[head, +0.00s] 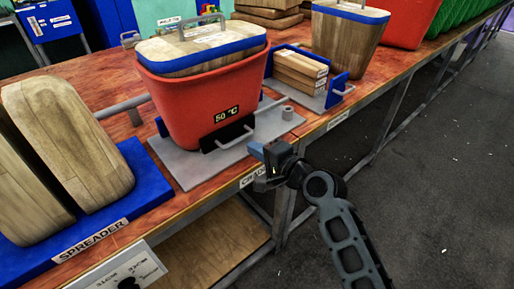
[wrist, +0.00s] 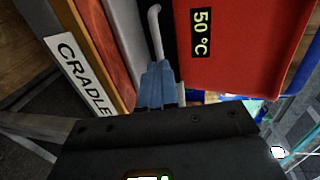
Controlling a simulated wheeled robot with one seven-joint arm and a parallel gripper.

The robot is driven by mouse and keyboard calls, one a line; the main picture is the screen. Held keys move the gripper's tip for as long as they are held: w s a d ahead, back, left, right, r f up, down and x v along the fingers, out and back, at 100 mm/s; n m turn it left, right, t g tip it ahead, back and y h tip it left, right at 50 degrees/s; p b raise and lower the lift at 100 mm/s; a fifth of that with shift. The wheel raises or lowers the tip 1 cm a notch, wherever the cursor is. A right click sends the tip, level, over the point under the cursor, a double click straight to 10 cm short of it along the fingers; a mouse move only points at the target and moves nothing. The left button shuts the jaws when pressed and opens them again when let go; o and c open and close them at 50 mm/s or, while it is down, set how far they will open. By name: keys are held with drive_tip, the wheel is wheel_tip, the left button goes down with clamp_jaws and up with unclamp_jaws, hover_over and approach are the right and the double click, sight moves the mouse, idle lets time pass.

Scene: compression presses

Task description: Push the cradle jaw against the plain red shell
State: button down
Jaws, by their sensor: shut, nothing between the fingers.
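The red shell (head: 185,108), marked 50 °C, stands upright on a grey base plate (head: 185,175); it also fills the upper right of the wrist view (wrist: 230,45). A wooden block with a blue band sits in its top. The black cradle jaw (head: 210,142) with a grey bar handle (head: 236,141) is at the shell's front face; any small gap is not clear. My gripper (head: 257,150) is shut and empty, just in front of the handle. In the wrist view its blue fingers (wrist: 160,72) are at the handle (wrist: 154,25); contact cannot be told.
The CRADLE label (wrist: 82,75) is on the table's front edge. To the left is the blue spreader (head: 120,190) with wooden blocks. Behind are stacked wooden pieces (head: 300,70) between blue jaws and a wooden tub (head: 345,38). The floor at right is open.

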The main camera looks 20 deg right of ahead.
drive_tip(key=v, duration=1)
drive_tip(key=shift+b, duration=0.4)
drive_tip(key=s+f+n+h, duration=0.2)
drive_tip(key=s+f, duration=0.1)
drive_tip(key=s, duration=0.7)
drive_tip(key=s+f+n+h, duration=0.2)
drive_tip(key=s+f+n, duration=0.1)
drive_tip(key=s, duration=0.7)
drive_tip(key=s+r+n, duration=0.4)
drive_tip(key=s, duration=0.4)
drive_tip(key=s+r+n, duration=0.5)
drive_tip(key=s, duration=0.4)
drive_tip(key=shift+s+a+h, duration=0.35)
drive_tip(key=shift+a+h, duration=0.05)
drive_tip(key=shift+a, duration=0.05)
